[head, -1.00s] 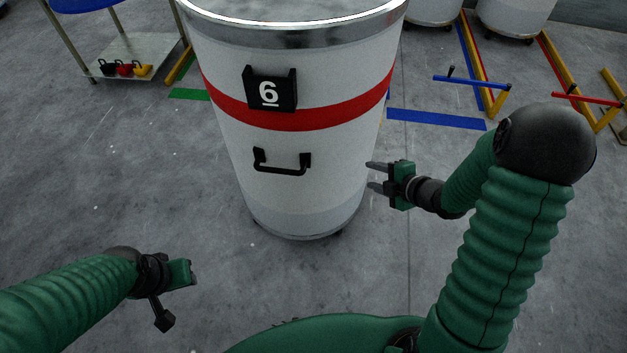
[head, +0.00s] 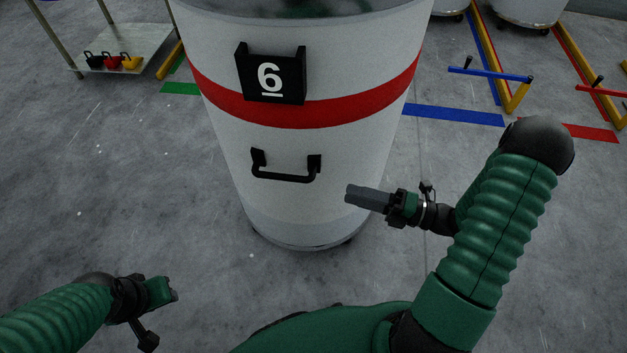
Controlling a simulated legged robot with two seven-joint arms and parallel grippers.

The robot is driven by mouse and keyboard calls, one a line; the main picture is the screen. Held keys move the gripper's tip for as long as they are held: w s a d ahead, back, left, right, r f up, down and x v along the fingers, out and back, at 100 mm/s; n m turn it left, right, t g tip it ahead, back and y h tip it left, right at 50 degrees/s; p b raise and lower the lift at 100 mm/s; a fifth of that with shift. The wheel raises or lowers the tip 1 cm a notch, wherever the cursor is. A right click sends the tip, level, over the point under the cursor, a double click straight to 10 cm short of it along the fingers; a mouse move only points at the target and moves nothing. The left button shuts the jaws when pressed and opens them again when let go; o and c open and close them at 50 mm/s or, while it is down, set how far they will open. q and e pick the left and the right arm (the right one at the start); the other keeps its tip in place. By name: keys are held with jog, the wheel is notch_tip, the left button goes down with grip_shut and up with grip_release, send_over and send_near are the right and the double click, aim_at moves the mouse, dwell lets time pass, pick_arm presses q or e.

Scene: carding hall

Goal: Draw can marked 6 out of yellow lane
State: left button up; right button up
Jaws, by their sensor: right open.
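The can marked 6 (head: 222,130) stands upright in front of me, a large white drum with a red band, a black plate with an underlined 6 (head: 270,76) and a black bar handle (head: 286,174) below it. My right gripper (head: 350,195) is open and empty, just right of the handle and apart from it; its fingers overlap in this view. My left gripper (head: 172,291) is low at the left, away from the can; its fingers do not show clearly. No yellow floor marking shows around the can.
A metal stand (head: 130,45) at the upper left holds black, red and yellow items. Behind the can are green (head: 180,88) and blue (head: 455,115) floor strips. Yellow rails with a blue bar (head: 490,73) and a red bar (head: 600,90) stand at the right. Floor at left is clear.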

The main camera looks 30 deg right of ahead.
aim_at(290, 179)
jog(key=b+x, duration=0.3)
jog(key=x, duration=1.3)
jog(key=shift+a, duration=0.3)
jog(key=shift+c, duration=0.2)
grip_shut()
jog(key=shift+s, duration=0.1)
jog(key=shift+f, duration=0.15)
